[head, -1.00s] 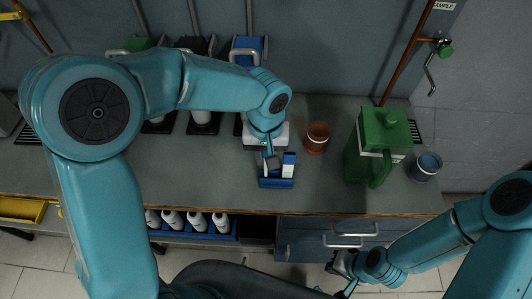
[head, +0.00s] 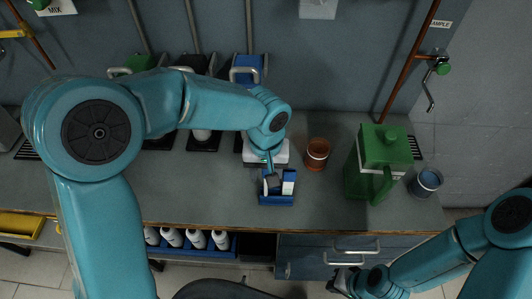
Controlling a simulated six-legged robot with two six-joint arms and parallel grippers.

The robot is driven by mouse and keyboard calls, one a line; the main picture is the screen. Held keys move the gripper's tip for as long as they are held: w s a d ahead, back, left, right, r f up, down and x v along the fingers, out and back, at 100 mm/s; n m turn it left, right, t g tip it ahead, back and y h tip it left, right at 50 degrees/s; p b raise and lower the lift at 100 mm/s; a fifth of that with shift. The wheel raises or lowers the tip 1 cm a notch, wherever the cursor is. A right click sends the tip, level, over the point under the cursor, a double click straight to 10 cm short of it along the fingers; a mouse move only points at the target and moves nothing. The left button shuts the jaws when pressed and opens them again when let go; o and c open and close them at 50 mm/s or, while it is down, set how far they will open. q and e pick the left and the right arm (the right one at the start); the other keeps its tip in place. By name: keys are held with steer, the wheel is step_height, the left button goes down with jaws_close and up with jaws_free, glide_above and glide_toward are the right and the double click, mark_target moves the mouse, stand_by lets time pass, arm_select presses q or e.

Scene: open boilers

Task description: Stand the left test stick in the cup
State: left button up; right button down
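My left gripper (head: 272,182) points down at the holder, close to the left stick. Its fingers are too small and dark to tell whether they are open or touch the stick. A brown cup (head: 317,153) and a blue-grey cup (head: 426,182) stand on the bench. My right gripper (head: 340,284) is low, in front of the bench; its fingers are unclear.
A green jug (head: 378,165) stands between the two cups. A row of white bottles (head: 197,239) sits in a blue tray under the bench. Drawers (head: 328,255) with handles are below the bench front. The bench left of the holder is clear.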

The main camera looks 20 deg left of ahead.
arm_select(q)
step_height(320, 180, up, 11)
steer(key=shift+r+b, duration=0.1)
steer(key=shift+b, duration=0.5)
steer(key=shift+r, duration=0.55)
steer(key=shift+s, duration=0.15)
arm_select(e)
steer(key=shift+s+f, duration=0.1)
